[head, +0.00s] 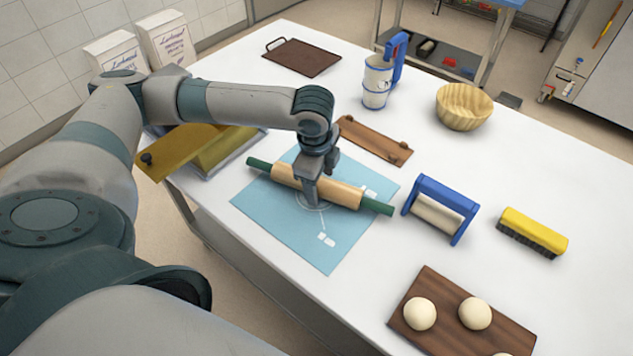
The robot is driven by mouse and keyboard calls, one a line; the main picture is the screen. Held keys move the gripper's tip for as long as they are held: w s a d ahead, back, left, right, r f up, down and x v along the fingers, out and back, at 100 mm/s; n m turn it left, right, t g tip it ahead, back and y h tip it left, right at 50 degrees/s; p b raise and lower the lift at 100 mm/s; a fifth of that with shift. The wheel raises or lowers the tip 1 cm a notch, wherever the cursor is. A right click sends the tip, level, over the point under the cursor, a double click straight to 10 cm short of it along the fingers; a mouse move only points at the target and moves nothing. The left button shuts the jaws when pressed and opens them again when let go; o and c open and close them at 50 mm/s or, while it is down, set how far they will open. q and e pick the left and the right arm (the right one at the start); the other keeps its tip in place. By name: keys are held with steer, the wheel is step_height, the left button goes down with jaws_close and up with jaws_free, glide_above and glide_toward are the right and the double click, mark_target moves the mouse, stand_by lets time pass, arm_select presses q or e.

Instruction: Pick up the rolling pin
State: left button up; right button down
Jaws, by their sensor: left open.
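The rolling pin (340,193) has a pale wooden barrel and green handles. It lies at a slant across a light blue mat (265,207) on the white table, its right handle reaching past the mat's edge. My left gripper (318,182) is open and points down over the middle of the barrel. One finger shows in front of the barrel and the other near its far side. I cannot tell whether the fingers touch it. The gripper hides part of the barrel. My right gripper is not in view.
A blue-framed roller (440,213) stands right of the pin, with a yellow brush (532,232) beyond it. A brown board (375,140) lies behind. A dough board (415,345) is at the front. A jug (377,82) and wooden bowl (463,106) stand farther back.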

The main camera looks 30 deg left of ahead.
mark_target(322, 178)
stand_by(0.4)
arm_select(q)
steer(key=c, duration=1.5)
steer(key=shift+r, duration=0.15)
